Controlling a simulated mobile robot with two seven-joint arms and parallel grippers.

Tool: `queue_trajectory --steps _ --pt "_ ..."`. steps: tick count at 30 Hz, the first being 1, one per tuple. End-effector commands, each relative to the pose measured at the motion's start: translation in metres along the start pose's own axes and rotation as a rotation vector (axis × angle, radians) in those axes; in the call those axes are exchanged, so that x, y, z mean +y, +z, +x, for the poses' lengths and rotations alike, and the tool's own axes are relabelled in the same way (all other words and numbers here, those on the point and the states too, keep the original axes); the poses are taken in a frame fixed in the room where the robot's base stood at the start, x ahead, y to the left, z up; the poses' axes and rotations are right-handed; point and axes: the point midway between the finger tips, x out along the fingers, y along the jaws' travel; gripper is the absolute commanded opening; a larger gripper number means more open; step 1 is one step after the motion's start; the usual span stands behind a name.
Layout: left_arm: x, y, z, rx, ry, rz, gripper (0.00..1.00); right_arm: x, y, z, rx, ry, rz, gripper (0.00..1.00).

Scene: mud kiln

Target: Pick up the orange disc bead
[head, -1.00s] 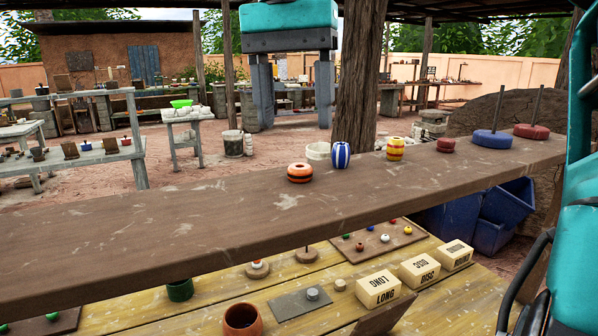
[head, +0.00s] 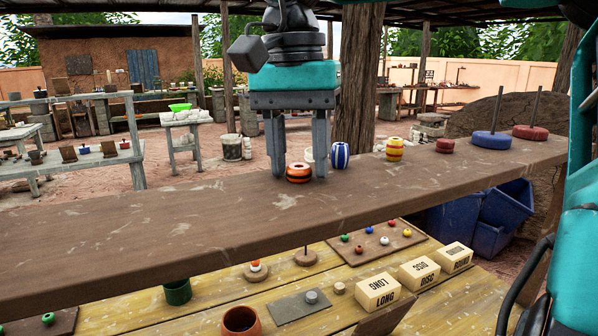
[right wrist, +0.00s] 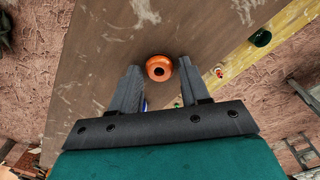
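The orange disc bead (head: 299,172), with dark bands, sits on the brown plank shelf (head: 150,225). It also shows in the right wrist view (right wrist: 158,69), its dark hole facing the camera. My right gripper (head: 300,172) points down over the shelf with one finger on each side of the bead. In the right wrist view the fingertips (right wrist: 159,67) flank the bead, with a small gap visible on its right side. The gripper looks open, and the bead rests on the shelf. My left gripper is not in view.
A blue-and-white striped bead (head: 340,155) stands close right of the gripper. Beyond are a yellow-red bead (head: 394,149), a dark red disc (head: 445,146), and blue (head: 491,140) and red (head: 531,132) discs with rods. The shelf left of the bead is clear. Labelled blocks (head: 377,291) lie below.

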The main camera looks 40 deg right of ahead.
Motion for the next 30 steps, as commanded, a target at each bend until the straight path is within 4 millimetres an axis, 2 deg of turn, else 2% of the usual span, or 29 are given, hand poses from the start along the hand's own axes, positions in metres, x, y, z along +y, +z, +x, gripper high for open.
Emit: queue_trajectory --steps 2,13,19,22,30 --pt "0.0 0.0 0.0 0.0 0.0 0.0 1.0 0.0 0.0 0.0 0.0 0.0 0.0 0.38" --pt "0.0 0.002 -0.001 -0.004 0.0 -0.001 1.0 0.0 0.0 0.0 0.0 0.0 0.0 0.03" --pt "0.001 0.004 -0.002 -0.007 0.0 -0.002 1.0 0.0 0.0 -0.001 0.0 0.0 0.0 0.03" --pt "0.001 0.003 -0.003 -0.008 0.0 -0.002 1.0 0.0 -0.001 -0.008 0.001 -0.001 0.001 0.03" --pt "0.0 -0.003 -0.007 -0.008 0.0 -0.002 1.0 0.002 -0.001 -0.06 0.003 -0.003 0.002 0.03"
